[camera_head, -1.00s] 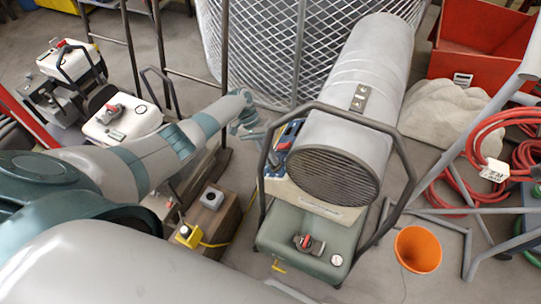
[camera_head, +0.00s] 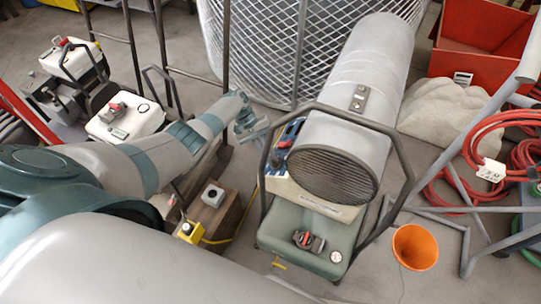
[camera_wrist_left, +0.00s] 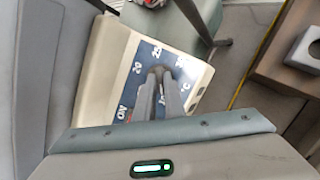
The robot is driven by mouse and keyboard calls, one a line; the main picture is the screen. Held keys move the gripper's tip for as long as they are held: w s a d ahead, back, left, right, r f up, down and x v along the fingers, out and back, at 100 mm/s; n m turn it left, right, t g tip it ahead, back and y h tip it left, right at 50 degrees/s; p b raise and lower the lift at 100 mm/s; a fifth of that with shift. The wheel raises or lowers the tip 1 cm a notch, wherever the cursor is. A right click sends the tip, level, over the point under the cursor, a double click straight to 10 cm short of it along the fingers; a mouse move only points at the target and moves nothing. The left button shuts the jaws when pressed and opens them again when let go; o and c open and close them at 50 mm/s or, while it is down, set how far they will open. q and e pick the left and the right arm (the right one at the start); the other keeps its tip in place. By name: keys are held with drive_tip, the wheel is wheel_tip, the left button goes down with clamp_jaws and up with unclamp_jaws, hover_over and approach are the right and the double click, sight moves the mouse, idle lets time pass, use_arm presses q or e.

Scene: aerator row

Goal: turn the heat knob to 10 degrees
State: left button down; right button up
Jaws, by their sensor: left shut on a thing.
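The heater (camera_head: 345,115) is a long grey cylinder with a dark round grille, above a green tank. Its cream control box with a blue dial face (camera_wrist_left: 142,62) shows in the left wrist view. White marks there include 20, 25, °C and ON; others are partly covered. My left gripper (camera_wrist_left: 160,76) is at the middle of this face, its narrow fingers close together. It is shut on the heat knob, which the fingers hide almost wholly, so its setting cannot be read. In the head view my left gripper (camera_head: 266,133) reaches the box from the left. My right gripper is not in view.
A dark tube frame (camera_head: 408,165) arches around the heater. A wooden block with a grey box (camera_head: 212,196) and a yellow switch box (camera_head: 189,232) stand left of it.

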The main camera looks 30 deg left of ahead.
use_arm(q)
drive_tip(key=shift+w+a+r, duration=0.1)
drive_tip(key=c, duration=1.8)
unclamp_jaws()
drive_tip(key=shift+c, duration=0.2)
